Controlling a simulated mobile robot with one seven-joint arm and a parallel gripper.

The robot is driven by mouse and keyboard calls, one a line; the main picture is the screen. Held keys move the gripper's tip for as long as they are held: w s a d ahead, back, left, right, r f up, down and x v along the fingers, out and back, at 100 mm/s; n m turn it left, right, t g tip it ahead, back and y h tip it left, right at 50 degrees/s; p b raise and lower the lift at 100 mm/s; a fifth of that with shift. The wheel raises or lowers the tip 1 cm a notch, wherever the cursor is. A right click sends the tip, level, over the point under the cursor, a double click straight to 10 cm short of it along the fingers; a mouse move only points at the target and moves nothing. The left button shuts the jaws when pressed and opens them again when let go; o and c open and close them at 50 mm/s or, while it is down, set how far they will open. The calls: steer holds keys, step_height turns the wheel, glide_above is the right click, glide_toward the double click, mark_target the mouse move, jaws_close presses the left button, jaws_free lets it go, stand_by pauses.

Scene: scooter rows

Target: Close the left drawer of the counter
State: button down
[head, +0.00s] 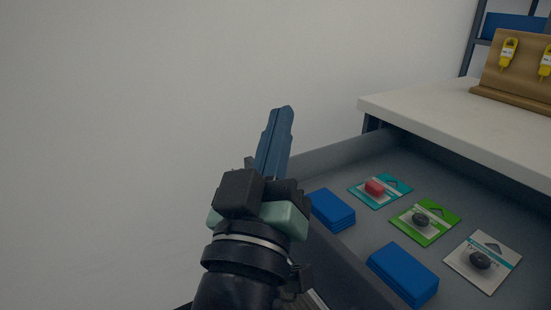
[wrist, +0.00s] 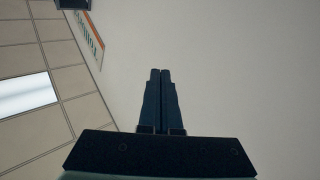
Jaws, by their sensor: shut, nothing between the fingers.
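The counter (head: 430,104) has a white top and stands at the right in the head view. Its grey drawer (head: 330,157) is pulled out and open, with its inside showing. I cannot tell from these frames whether it is the left one. My gripper (head: 284,110) is shut and empty, pointing up beside the drawer's front left corner. My arm hides part of the drawer front. In the wrist view my gripper (wrist: 160,72) shows shut fingers against a plain wall.
In the drawer lie blue stacks (head: 403,274) and several carded packs (head: 425,219). On the counter stands a wooden board (head: 515,68) with yellow tags (head: 508,52). A shelf rack (head: 480,42) is behind. The pale wall (head: 130,130) fills the left.

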steer(key=s+a+f+n+g+p, duration=0.2)
steer(key=s+a+f+n+p, duration=0.15)
steer(key=f+n, duration=0.45)
steer(key=s+a+f+n+g+p, duration=0.2)
steer(key=a+f+n+g+p, duration=0.15)
steer(key=f, duration=0.95)
steer(key=w+d+n, duration=0.1)
steer(key=w+d, duration=0.3)
steer(key=w, duration=0.7)
steer(key=shift+w+t, duration=0.4)
steer(key=shift+t, duration=0.05)
